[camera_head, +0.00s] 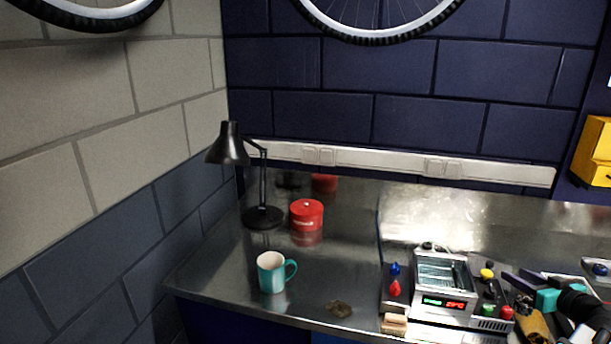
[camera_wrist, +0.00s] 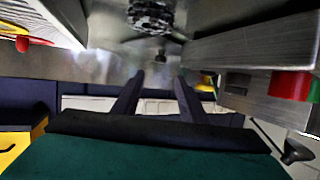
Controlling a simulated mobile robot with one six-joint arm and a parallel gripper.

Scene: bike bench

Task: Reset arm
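My gripper (camera_head: 517,277) is at the right of the head view, above the bench beside the silver device with the lit display. In the wrist view my gripper (camera_wrist: 157,76) shows two dark fingers spread apart, with nothing held between them. The silver device (camera_head: 445,287) stands just left of my gripper in the head view. Its metal side also shows at the right of the wrist view (camera_wrist: 245,70), close to the fingers. Whether a finger touches anything cannot be told.
The metal bench (camera_head: 340,265) holds a black lamp (camera_head: 262,215), a red tin (camera_head: 306,222) and a teal mug (camera_head: 271,273). A yellow box (camera_head: 594,152) hangs at the right wall. The bench's middle is mostly clear.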

